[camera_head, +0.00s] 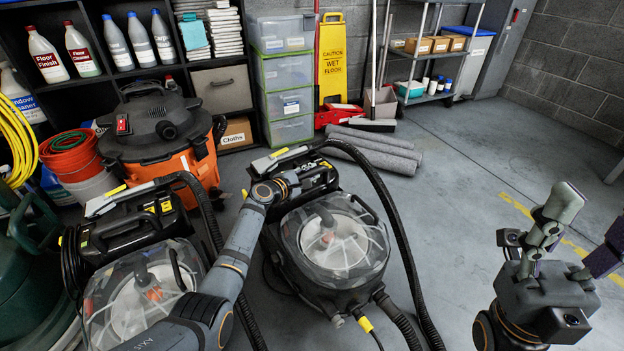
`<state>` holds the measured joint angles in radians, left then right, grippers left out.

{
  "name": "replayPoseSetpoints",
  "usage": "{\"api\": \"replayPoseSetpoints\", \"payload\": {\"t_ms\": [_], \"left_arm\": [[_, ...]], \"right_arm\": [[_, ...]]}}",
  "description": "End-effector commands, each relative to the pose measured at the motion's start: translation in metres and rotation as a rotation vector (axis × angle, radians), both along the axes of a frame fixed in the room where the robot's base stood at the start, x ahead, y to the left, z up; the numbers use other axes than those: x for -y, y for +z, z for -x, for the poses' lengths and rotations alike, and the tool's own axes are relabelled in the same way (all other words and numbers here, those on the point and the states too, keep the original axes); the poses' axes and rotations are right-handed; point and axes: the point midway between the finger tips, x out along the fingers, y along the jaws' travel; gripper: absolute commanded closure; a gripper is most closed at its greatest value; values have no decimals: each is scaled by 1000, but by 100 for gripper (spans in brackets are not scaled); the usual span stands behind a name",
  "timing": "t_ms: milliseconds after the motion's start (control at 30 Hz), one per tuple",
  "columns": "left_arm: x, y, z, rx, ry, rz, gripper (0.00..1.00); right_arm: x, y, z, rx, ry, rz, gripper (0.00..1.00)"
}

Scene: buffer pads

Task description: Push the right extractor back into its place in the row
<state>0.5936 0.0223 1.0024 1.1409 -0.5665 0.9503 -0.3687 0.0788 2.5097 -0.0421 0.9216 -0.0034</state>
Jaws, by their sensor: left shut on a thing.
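The right extractor (338,248), a dark machine with a clear domed tank, stands on the floor in the middle of the view. The left extractor (138,292), of the same kind, stands to its left, partly behind my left arm. My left gripper (306,178) is at the upper back of the right extractor, by its black handle, and is shut on it. Its fingertips are small and hard to make out against the dark handle. My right gripper (582,232) is at the lower right, with its fingers apart and empty, away from both extractors.
An orange and black wet vacuum (158,165) stands behind the left extractor. Rolled grey mats (375,150) lie behind the right one. A yellow wet floor sign (331,65) and clear drawers (285,100) stand at the back. Black hoses curve around the right extractor. Floor to the right is open.

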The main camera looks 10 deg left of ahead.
Motion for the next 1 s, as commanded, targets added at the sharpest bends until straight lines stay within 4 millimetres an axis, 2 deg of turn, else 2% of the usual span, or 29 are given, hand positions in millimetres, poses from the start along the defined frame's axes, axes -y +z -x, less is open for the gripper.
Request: {"api": "replayPoseSetpoints", "payload": {"t_ms": [467, 500, 633, 667, 1000], "left_arm": [[-4, 2, -3, 3, 5, -2, 100], [-4, 2, -4, 3, 5, -2, 74], [-4, 2, -3, 3, 4, -2, 56], [-3, 1, -3, 2, 4, -2, 53], [-4, 0, 0, 0, 1, -1, 53]], "right_arm": [[1, -1, 0, 3, -5, -7, 49], [1, -1, 0, 3, -5, -7, 49], [1, -1, 0, 4, -5, -7, 49], [1, -1, 0, 4, -5, -7, 49], [0, -1, 0, 3, -4, -3, 49]]}}
